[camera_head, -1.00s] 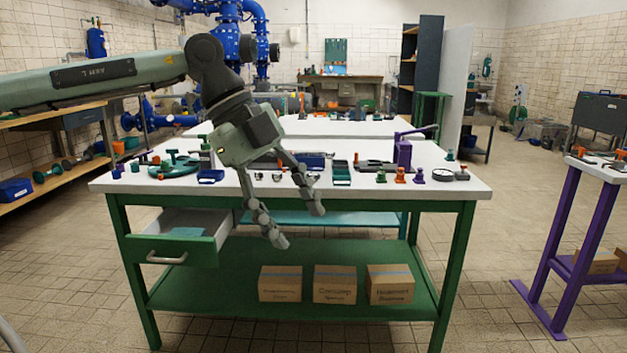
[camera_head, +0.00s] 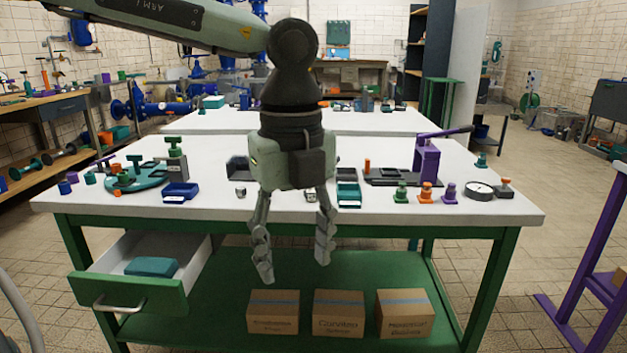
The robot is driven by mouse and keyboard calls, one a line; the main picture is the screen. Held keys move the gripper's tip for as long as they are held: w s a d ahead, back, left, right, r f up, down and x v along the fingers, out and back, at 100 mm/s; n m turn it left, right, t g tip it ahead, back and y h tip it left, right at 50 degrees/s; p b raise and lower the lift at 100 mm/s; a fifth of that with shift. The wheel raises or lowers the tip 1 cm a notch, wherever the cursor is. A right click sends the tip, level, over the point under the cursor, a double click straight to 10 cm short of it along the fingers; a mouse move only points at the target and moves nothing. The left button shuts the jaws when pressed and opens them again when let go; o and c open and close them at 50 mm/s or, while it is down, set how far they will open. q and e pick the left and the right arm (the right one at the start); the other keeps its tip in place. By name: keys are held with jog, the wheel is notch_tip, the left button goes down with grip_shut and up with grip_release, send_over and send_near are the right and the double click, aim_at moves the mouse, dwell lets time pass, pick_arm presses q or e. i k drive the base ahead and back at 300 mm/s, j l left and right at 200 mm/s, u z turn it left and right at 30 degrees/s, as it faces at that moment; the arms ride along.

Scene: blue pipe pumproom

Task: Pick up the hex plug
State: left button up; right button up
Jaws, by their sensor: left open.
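My left gripper (camera_head: 294,260) hangs fingers-down in front of the near edge of the white-topped workbench (camera_head: 400,216). It is open, with nothing between its fingers. A small grey metal piece (camera_head: 241,192) stands on the benchtop just left of the gripper. Another small metal piece (camera_head: 310,195) shows between the fingers, on the bench behind them. Either may be the hex plug; they are too small to tell. The gripper body hides part of the benchtop. My right gripper is not in view.
A blue tray (camera_head: 181,192) and a green-blue tray (camera_head: 349,196) stand on either side. Green, orange and purple knobs (camera_head: 426,193) and a gauge (camera_head: 479,190) lie to the right. An open drawer (camera_head: 125,295) juts out at left. Boxes (camera_head: 273,312) sit on the lower shelf.

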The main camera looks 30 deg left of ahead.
aim_at(311, 195)
jog(key=i+j, duration=0.95)
